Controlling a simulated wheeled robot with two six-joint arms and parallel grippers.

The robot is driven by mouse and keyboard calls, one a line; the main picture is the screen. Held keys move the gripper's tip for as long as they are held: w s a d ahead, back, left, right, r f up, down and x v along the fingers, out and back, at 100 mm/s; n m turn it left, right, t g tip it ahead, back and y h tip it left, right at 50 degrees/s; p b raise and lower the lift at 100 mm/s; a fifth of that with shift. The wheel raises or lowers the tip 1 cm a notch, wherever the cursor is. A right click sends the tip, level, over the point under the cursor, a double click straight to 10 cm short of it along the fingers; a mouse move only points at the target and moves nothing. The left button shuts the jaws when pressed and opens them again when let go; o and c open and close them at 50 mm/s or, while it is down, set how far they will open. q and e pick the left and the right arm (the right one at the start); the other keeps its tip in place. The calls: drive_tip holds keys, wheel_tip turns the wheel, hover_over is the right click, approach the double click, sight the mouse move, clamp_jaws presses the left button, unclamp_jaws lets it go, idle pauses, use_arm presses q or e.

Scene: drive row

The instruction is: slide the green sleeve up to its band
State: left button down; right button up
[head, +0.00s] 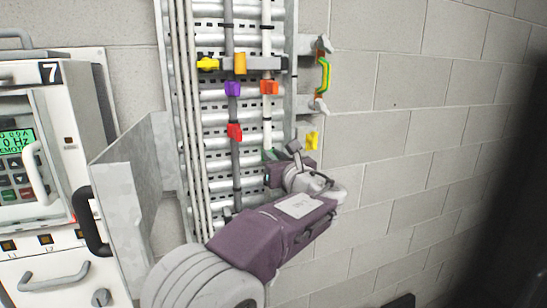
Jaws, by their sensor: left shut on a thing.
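The green sleeve (269,155) is dark green and sits around the white vertical pipe (267,120), low on it. Only part of it shows, because my left gripper (284,157) is shut on it and covers its right side. My left arm reaches up to it from below. Above the sleeve, the white pipe carries an orange-red block (269,87). I cannot tell for sure which mark on the pipe is the band. My right gripper is not in view.
A grey pipe to the left carries purple (233,89) and red (235,131) blocks. A crossbar holds a yellow knob (208,64) and an orange block (240,63). A yellow-green handle (323,76) and yellow tag (311,140) are right. A grey panel (125,205) stands left.

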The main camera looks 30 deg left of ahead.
sight(268, 121)
use_arm(q)
wheel_tip(268, 121, up, 9)
drive_tip(key=p, duration=0.7)
drive_tip(key=shift+f, duration=0.2)
drive_tip(key=c, duration=1.4)
unclamp_jaws()
